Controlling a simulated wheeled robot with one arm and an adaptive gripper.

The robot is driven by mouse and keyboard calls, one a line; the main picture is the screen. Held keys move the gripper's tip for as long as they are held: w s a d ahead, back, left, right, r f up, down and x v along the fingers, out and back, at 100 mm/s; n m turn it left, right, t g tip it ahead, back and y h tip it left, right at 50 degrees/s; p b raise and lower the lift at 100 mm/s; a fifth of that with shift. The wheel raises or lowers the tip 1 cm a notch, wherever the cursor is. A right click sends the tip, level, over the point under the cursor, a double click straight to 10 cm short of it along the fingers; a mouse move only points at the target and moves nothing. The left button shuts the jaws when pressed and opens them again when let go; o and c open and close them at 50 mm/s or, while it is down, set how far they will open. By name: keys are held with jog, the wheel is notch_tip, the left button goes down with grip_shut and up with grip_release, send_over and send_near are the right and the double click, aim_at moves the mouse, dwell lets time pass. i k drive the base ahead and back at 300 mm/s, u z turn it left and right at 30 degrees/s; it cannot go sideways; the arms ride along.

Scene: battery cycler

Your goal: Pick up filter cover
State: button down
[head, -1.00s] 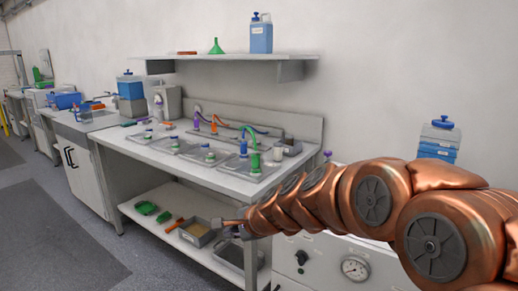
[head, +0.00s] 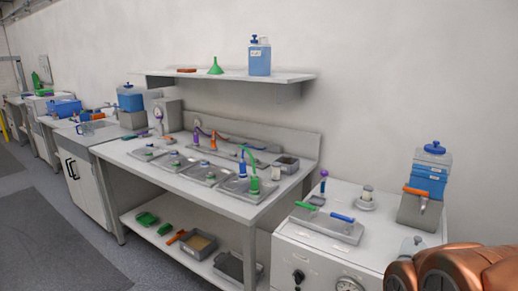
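I cannot make out for certain which thing is the filter cover. A grey flat unit (head: 327,225) with a green handle (head: 305,205) and a blue handle (head: 342,217) lies on the white cabinet at the right. Beside it stands a small round grey fitting with a pale top (head: 367,198). Only copper links of my arm show at the bottom right corner, in front of the cabinet. My gripper is not in view.
A bench (head: 228,203) with several grey trays, hoses and a small grey box (head: 286,164) stands in the middle. Its lower shelf holds a grey bin (head: 198,246) and green pieces. A blue container (head: 428,172) stands on the cabinet. A wall shelf (head: 220,77) hangs above.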

aim_at(410, 247)
jog(key=z, duration=0.4)
jog(key=i, duration=0.8)
jog(key=u, duration=0.5)
